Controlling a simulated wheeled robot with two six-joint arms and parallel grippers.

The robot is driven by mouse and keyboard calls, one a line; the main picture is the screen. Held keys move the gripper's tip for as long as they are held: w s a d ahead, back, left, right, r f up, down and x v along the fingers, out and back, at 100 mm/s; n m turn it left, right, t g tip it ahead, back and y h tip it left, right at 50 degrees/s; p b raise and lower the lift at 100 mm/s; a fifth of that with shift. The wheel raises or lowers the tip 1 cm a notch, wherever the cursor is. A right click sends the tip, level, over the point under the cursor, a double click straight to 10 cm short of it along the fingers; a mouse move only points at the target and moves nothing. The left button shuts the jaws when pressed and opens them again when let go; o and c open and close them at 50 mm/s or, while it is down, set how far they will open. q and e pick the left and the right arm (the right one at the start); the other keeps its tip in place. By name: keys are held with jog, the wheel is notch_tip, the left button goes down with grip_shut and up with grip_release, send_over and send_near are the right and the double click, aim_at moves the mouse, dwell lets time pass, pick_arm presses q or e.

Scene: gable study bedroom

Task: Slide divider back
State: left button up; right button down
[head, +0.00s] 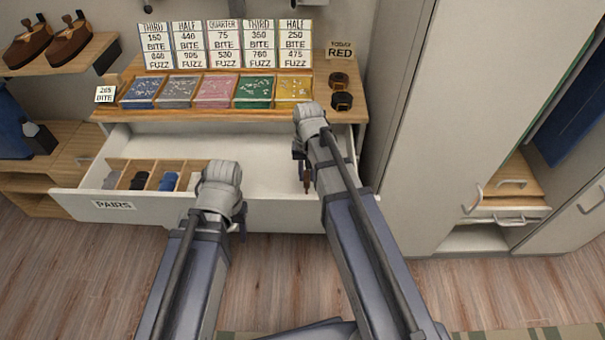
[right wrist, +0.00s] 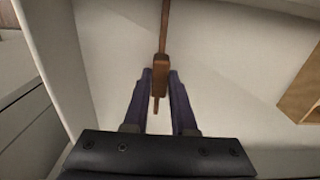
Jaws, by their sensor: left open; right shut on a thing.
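The white drawer (head: 140,207) stands open, with a "PAIRS" label on its front. My right gripper (head: 305,180) is over the right part of the drawer. In the right wrist view its fingers (right wrist: 160,88) are shut on the thick brown grip of a thin wooden divider (right wrist: 164,30). The divider shows there edge-on, as a narrow strip running away from the fingers. In the head view my arm hides most of it. My left gripper (head: 238,225) is open at the drawer's front edge, its fingers mostly hidden by its wrist.
Wooden compartments (head: 155,172) with dark and blue rolled items fill the drawer's left part. The drawer floor between them and my right gripper is clear. Above is a wooden top (head: 230,116) with coloured trays and price cards. A white cabinet (head: 420,120) stands close on the right.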

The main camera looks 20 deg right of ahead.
jog(key=s+d, duration=0.3)
jog(key=d, duration=0.8)
jog(key=shift+s+a, duration=0.1)
jog(key=c, duration=0.7)
grip_release()
jog(key=shift+a, duration=0.15)
